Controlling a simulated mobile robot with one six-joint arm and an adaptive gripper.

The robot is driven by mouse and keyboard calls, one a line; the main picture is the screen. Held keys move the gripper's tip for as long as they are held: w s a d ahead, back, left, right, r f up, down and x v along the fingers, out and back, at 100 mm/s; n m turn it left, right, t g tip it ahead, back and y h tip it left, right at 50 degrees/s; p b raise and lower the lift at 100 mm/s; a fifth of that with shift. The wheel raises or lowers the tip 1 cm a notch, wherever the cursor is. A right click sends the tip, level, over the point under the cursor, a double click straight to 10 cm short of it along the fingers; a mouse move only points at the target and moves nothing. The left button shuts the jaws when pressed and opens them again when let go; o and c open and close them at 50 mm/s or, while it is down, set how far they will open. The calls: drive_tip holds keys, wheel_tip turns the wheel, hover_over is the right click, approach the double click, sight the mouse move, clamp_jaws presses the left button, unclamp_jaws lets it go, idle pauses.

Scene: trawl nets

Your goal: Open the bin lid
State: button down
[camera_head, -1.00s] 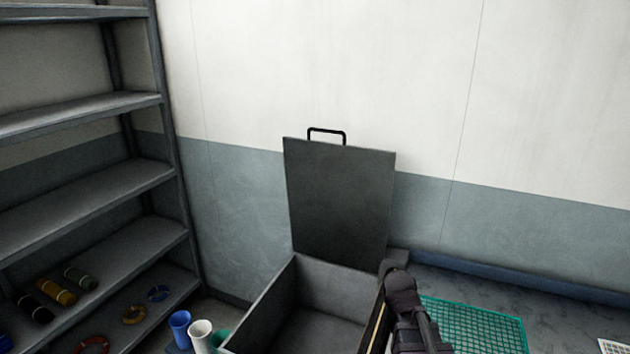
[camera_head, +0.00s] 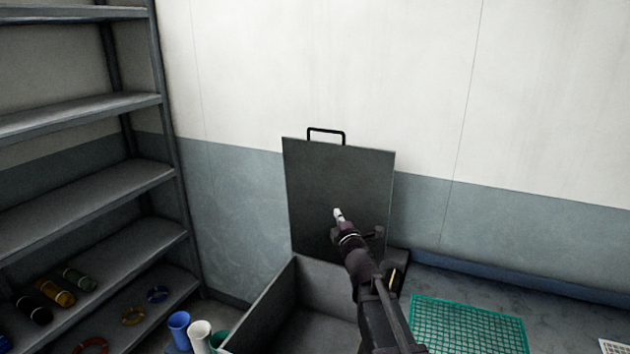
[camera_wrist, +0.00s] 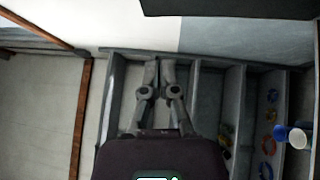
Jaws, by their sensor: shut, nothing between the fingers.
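The bin (camera_head: 266,302) is a dark grey open box at the bottom middle of the head view. Its lid (camera_head: 320,180) stands upright at the back, with a black handle (camera_head: 327,135) on its top edge. The inside of the bin is partly visible and looks empty; my arm hides its right side. My gripper (camera_head: 338,215) is in front of the lid, well below the handle. I cannot tell whether it touches the lid. In the wrist view my gripper (camera_wrist: 157,65) has its fingertips together with nothing between them.
Grey shelves (camera_head: 80,190) with rolls and rings stand at the left. Blue and white cups (camera_head: 199,335) stand left of the bin. A green net (camera_head: 468,325) lies on the surface to the right. The wall is behind the lid.

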drive_tip(key=shift+s+a+r+n+y, duration=0.1)
drive_tip(key=shift+a+r+n+y, duration=0.25)
drive_tip(key=shift+a+n+y, duration=0.35)
drive_tip(key=shift+s+a+r+n+y, duration=0.1)
drive_tip(key=shift+a+r+n+y, duration=0.3)
drive_tip(key=shift+a+n+y, duration=0.25)
drive_tip(key=shift+s+a+r+n+y, duration=0.1)
drive_tip(key=shift+a+r+n+y, duration=0.25)
drive_tip(key=shift+a+n+y, duration=0.35)
drive_tip(key=shift+w, duration=0.1)
drive_tip(key=d+p+x, duration=0.1)
drive_tip(key=p+x, duration=0.1)
drive_tip(key=x, duration=0.4)
drive_tip(key=w+d+p+x, duration=0.1)
drive_tip(key=p+x, duration=0.1)
drive_tip(key=x, duration=0.4)
drive_tip(key=shift+w+r, duration=0.35)
drive_tip(key=shift+w, duration=0.05)
drive_tip(key=shift+d, duration=0.1)
